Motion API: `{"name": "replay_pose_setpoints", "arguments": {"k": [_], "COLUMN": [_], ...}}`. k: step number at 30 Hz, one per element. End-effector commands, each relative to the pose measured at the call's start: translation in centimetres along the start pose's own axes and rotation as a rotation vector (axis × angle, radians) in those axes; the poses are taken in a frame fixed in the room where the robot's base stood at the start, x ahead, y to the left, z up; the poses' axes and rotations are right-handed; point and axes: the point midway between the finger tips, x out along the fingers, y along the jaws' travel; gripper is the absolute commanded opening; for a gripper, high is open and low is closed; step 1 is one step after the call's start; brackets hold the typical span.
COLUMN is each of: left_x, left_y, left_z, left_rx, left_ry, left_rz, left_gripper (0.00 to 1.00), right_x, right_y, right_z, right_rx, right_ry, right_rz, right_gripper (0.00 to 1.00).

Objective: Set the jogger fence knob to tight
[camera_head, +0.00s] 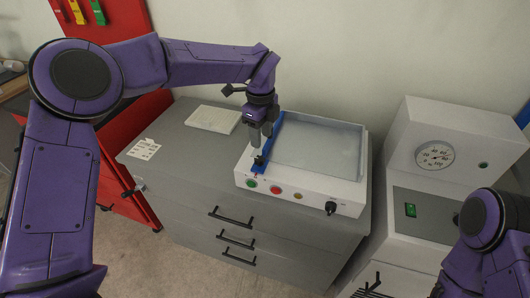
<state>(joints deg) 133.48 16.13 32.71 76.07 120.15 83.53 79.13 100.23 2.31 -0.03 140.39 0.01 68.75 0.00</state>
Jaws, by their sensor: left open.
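The jogger is a white box (345,192) with a shallow grey tray, standing on the grey cabinet. A blue fence (275,137) runs along the tray's left side. A small black knob (259,160) sits at the fence's front end; its setting is too small to read. Another black knob (331,208) is on the front face at right. My left gripper (261,136) is open and points down over the fence, just above and behind the small knob. I cannot tell whether it touches the fence. My right arm shows at the lower right; its gripper is out of view.
Green (252,183), red (276,190) and yellow (298,196) buttons line the jogger's front. A white machine with a dial gauge (435,155) stands at right.

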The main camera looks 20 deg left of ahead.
Motion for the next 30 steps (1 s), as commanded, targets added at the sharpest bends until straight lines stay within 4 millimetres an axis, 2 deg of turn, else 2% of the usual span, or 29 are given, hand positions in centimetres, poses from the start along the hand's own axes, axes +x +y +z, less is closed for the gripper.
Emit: {"name": "replay_pose_setpoints", "arguments": {"k": [6,10,15,21,22,25,26,27,28,30], "left_x": [4.8,7.1,8.4,8.6,8.6,8.6,8.6,8.6,8.6,8.6], "left_y": [0.1,0.0,-0.1,0.0,0.0,0.0,0.0,-0.1,-0.3,-0.1], "left_z": [0.0,-0.1,-0.1,0.0,0.0,-0.1,-0.1,-0.1,-1.1,-0.5], "left_rx": [0.003,0.006,0.007,0.006,0.006,0.007,0.007,0.007,0.011,0.009], "left_ry": [-0.001,-0.002,-0.002,-0.002,-0.002,-0.002,-0.002,-0.002,-0.003,-0.002], "left_rz": [0.007,0.004,0.001,0.001,0.001,0.001,0.001,0.001,0.001,0.001], "left_gripper": [0.46,0.46,0.46,0.46,0.43,0.10,0.05,0.05,0.05,0.05], "right_x": [-1.5,-2.0,-2.2,-2.1,-2.1,-2.1,-2.1,-2.1,-2.1,-2.1], "right_y": [0.1,0.1,0.1,0.1,0.1,0.1,0.1,0.1,0.1,0.1], "right_z": [-0.7,-0.9,-0.9,-0.9,-0.9,-0.9,-0.9,-0.9,-0.8,-0.9], "right_rx": [0.000,0.000,0.000,0.000,0.000,0.000,0.000,0.000,-0.001,0.000], "right_ry": [0.001,0.001,0.001,0.001,0.001,0.001,0.001,0.001,0.000,0.000], "right_rz": [-0.001,-0.001,-0.001,-0.001,-0.001,-0.001,-0.001,-0.001,-0.003,-0.001], "right_gripper": [0.43,0.43,0.43,0.43,0.43,0.43,0.43,0.43,0.43,0.43]}}
